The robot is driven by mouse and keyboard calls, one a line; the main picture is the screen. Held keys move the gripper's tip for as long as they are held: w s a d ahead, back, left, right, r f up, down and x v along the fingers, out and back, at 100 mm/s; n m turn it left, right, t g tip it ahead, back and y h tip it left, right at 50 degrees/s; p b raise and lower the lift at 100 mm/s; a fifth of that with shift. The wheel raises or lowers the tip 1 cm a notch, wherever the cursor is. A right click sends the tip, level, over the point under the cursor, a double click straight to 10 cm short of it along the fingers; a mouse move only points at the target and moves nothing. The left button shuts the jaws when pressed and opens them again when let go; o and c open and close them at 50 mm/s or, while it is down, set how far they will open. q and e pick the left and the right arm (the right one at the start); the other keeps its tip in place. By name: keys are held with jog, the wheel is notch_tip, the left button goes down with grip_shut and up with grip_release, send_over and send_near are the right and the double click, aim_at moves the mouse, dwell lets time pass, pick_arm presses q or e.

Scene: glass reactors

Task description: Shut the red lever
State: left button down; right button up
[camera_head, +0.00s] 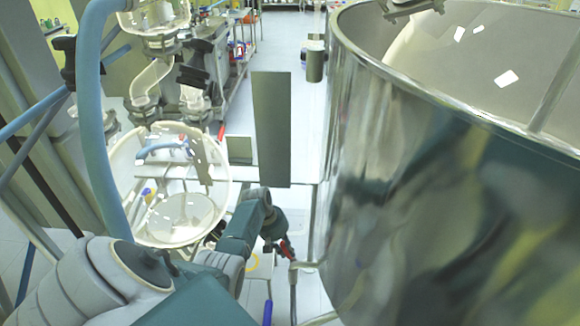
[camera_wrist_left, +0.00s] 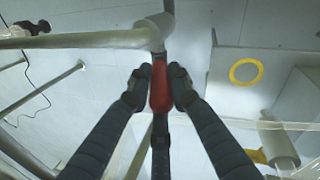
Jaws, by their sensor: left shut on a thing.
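The red lever (camera_wrist_left: 160,88) is in the middle of the left wrist view, between the two fingertips of my left gripper (camera_wrist_left: 160,90). The fingers touch it from both sides, and the gripper is shut on it. A pale pipe and fitting (camera_wrist_left: 158,25) run just beyond the lever. In the head view my left gripper (camera_head: 276,246) reaches down beside the big steel vessel, and a small red part of the lever (camera_head: 285,250) shows at its tip. The rest of the lever is hidden there by the gripper. My right gripper is not in view.
The large shiny steel vessel (camera_head: 440,190) fills the right side, close to my left gripper. A round glass reactor vessel (camera_head: 222,190) and blue hoses (camera_head: 93,120) stand at the left. A yellow ring (camera_wrist_left: 245,71) lies to the right of the lever.

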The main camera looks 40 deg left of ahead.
pick_arm(q)
jog(key=shift+s+a+f, duration=0.1)
jog(key=shift+s, duration=0.05)
jog(key=c, duration=1.6)
grip_release()
jog(key=shift+r, duration=0.6)
notch_tip(320, 180, up, 9)
jog(key=shift+f, duration=0.1)
